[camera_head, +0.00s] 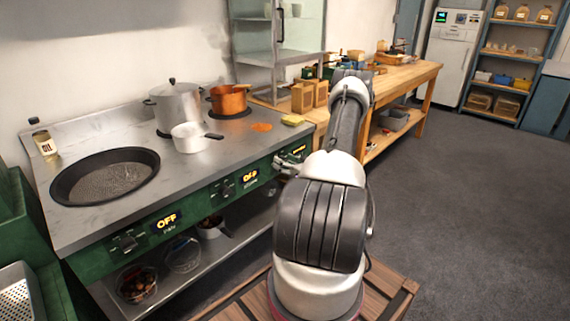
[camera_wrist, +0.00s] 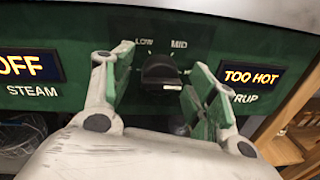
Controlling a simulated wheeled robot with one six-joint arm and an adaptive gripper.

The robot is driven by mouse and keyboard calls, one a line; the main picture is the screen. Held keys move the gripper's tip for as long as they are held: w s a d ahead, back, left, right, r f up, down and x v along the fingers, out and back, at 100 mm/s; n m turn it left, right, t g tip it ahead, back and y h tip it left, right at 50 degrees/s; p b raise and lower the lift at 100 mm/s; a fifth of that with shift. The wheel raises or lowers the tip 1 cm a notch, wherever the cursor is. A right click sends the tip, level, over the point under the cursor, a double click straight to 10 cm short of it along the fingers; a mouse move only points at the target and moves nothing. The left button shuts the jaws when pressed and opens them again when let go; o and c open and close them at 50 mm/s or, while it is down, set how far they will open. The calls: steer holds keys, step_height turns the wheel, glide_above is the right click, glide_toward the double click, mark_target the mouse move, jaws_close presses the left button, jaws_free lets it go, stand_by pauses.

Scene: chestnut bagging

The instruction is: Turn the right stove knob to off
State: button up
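The right stove knob (camera_wrist: 160,70) is dark and sits on the green front panel, with LOW and MID printed above it and a white mark at its lower right. The display (camera_wrist: 252,76) to its right reads TOO HOT, above a partly hidden label ending in RUP. My gripper (camera_wrist: 158,76) is open, with one finger on each side of the knob; I cannot tell whether either finger touches it. In the head view my gripper (camera_head: 284,164) is at the right end of the stove front, where the knob is hidden.
The steel stovetop (camera_head: 90,218) holds a round perforated pan (camera_head: 110,177), a lidded steel pot (camera_head: 176,108), a copper pot (camera_head: 229,99) and a small white saucepan (camera_head: 189,138). Two other displays read OFF. A wooden table (camera_head: 420,75) stands beyond; the floor at right is clear.

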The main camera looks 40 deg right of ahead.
steer(key=c, duration=0.9)
steer(key=shift+c, duration=0.2)
